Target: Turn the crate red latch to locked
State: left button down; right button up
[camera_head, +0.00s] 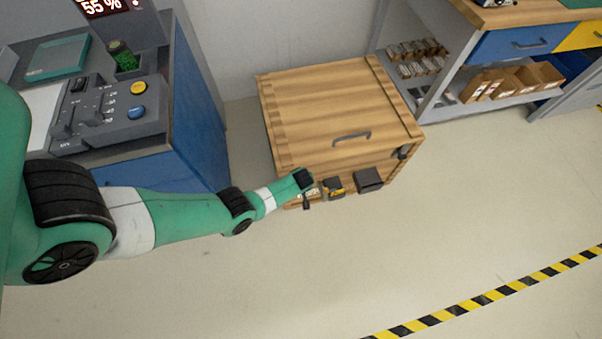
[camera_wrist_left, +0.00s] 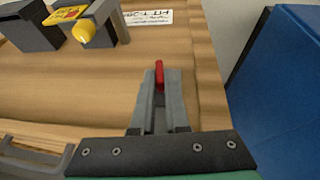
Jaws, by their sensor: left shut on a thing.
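The wooden crate (camera_head: 325,105) stands on the floor with its lid down and a grey handle (camera_head: 350,135) on top. In the left wrist view its wood (camera_wrist_left: 70,90) fills much of the picture. The red latch (camera_wrist_left: 159,74) shows as a narrow upright red piece between the fingertips of my left gripper (camera_wrist_left: 159,92). The fingers are shut on it. In the head view my left gripper (camera_head: 305,190) is at the crate's front left corner, and the latch is hidden there. The latch's base and markings cannot be made out. My right gripper is not in view.
Dark boxes (camera_head: 368,180) sit on the crate's front, one with a yellow knob (camera_wrist_left: 83,31). A white label (camera_wrist_left: 148,18) is close to the gripper. A blue console (camera_head: 195,125) stands left of the crate, shelving (camera_head: 440,98) right. The front floor is clear.

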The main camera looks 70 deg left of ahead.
pick_arm(q)
jog(key=shift+s+f, duration=0.1)
jog(key=shift+f, duration=0.05)
jog(key=c, duration=0.9)
grip_release()
jog(key=p+v, duration=1.1)
jog(key=shift+d+r, duration=0.1)
jog(key=shift+r, duration=0.25)
